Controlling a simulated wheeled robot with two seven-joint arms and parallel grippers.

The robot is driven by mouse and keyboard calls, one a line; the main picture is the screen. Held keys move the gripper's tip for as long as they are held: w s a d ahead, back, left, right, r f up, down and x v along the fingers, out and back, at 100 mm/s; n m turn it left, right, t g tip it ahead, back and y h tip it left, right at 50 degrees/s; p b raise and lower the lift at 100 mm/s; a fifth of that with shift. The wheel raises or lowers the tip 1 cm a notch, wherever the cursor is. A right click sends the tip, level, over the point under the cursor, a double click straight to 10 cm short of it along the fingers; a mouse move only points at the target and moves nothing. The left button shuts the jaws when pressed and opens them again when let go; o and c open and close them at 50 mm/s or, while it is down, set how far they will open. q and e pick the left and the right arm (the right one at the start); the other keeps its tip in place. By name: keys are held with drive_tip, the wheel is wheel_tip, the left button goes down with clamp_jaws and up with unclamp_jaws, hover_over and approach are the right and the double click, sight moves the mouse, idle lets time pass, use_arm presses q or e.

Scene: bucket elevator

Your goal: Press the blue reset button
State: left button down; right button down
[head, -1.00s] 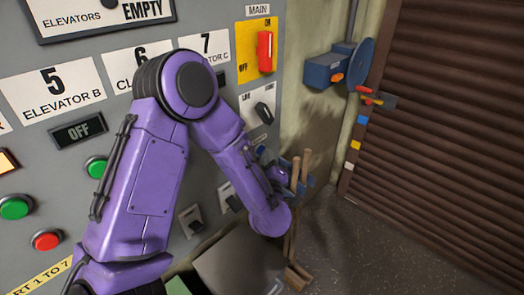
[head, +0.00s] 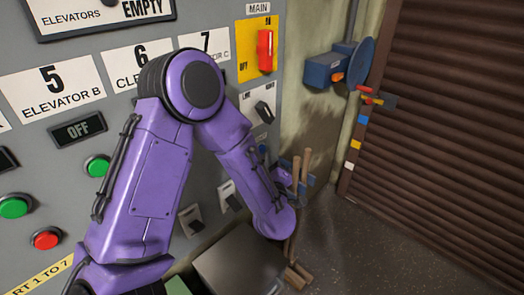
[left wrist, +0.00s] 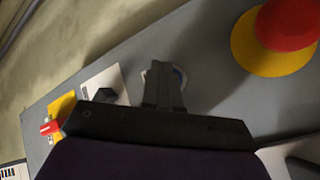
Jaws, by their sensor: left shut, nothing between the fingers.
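In the left wrist view, the blue button (left wrist: 181,76) shows only as a blue edge inside a pale ring. Most of it is hidden behind the fingers of my left gripper (left wrist: 163,72). The gripper is shut and empty, with its fingertips in front of the button. I cannot tell whether they touch it. In the head view my purple left arm crosses the control panel (head: 72,100). Its gripper (head: 283,178) is small and partly hidden beyond the forearm, near the panel's right edge. My right gripper is not in view.
A red mushroom button (left wrist: 288,22) on a yellow disc lies right of the fingers. A black rotary selector (left wrist: 104,95) is to their left. The red main switch (head: 265,50) and wooden handles (head: 302,172) are near my arm. A brown shutter (head: 450,120) stands right.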

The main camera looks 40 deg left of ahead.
use_arm(q)
drive_tip(key=shift+d, duration=0.1)
drive_tip(key=shift+s+d+b, duration=0.2)
drive_tip(key=shift+d+b, duration=0.15)
drive_tip(key=shift+d, duration=2.1)
drive_tip(key=s+d+f+m+g+h+b, duration=0.1)
drive_tip(key=s+f+m+h, duration=0.2)
drive_tip(key=f, duration=0.5)
drive_tip(key=s+d+f+m+g+h+b, duration=0.1)
drive_tip(key=s+f+m+g+h, duration=0.15)
drive_tip(key=f, duration=0.55)
drive_tip(key=s+d+f+m+g+h+b, duration=0.1)
drive_tip(key=s+f+m+h, duration=0.2)
drive_tip(key=f, duration=0.5)
drive_tip(key=s+a+f+m+g+b, duration=0.1)
drive_tip(key=s+f+g, duration=0.2)
drive_tip(key=s+f, duration=0.5)
drive_tip(key=s+a+f+m+g+b, duration=0.1)
drive_tip(key=s+a+f+g+b, duration=0.1)
drive_tip(key=s+f, duration=0.6)
drive_tip(key=s+g, duration=0.1)
drive_tip(key=s, duration=0.3)
drive_tip(key=shift+s+a+g, duration=0.2)
drive_tip(key=shift+s+g, duration=0.1)
drive_tip(key=shift+g, duration=0.05)
